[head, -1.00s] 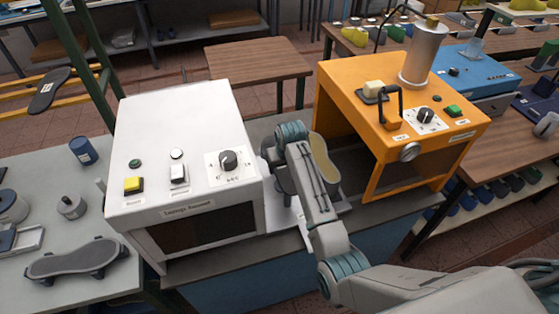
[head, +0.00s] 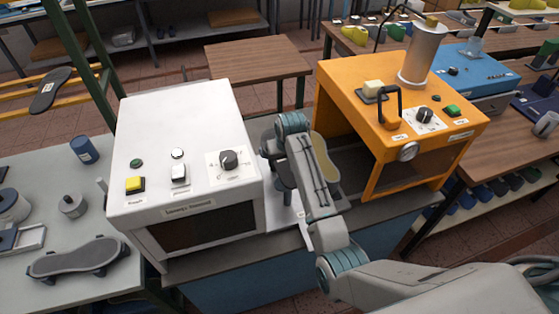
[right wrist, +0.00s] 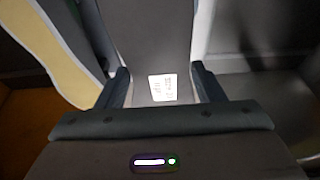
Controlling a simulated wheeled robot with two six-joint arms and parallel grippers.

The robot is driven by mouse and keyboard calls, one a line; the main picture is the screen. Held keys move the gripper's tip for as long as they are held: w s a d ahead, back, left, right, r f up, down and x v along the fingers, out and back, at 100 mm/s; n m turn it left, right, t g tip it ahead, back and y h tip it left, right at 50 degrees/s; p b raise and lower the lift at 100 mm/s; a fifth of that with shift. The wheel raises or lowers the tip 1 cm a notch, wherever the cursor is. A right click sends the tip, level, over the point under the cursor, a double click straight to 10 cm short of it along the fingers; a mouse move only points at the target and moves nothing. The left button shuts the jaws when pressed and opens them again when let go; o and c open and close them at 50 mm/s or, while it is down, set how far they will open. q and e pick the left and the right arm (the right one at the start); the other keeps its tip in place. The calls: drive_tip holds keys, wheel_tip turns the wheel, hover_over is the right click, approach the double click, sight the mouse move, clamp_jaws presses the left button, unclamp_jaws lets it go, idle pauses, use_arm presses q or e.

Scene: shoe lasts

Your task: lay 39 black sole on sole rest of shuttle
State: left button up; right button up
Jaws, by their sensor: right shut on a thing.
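A dark sole (right wrist: 150,35) with a small white label fills the middle of the right wrist view; the label's writing is too small to read surely. My right gripper (right wrist: 162,82) is shut on this sole, one finger at each edge. In the head view my right gripper (head: 277,170) is partly hidden behind my own wrist, low between the white and orange machines. A second piece with a yellowish face and grey rim (head: 326,160) stands just right of my wrist; it also shows at the left of the right wrist view (right wrist: 58,55). The shuttle is mostly hidden by my arm.
The white machine (head: 185,140) stands close left of my gripper, and the orange machine (head: 400,100) close right. A wooden table (head: 258,58) stands behind the gap.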

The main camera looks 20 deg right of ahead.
sight(283, 164)
drive_tip(key=shift+r, duration=1.5)
drive_tip(key=shift+a+r, duration=0.1)
drive_tip(key=shift+a, duration=0.1)
drive_tip(key=shift+f, duration=0.3)
drive_tip(key=shift+f+b, duration=0.3)
drive_tip(key=shift+f, duration=0.75)
drive_tip(key=shift+f, duration=1.9)
idle(0.7)
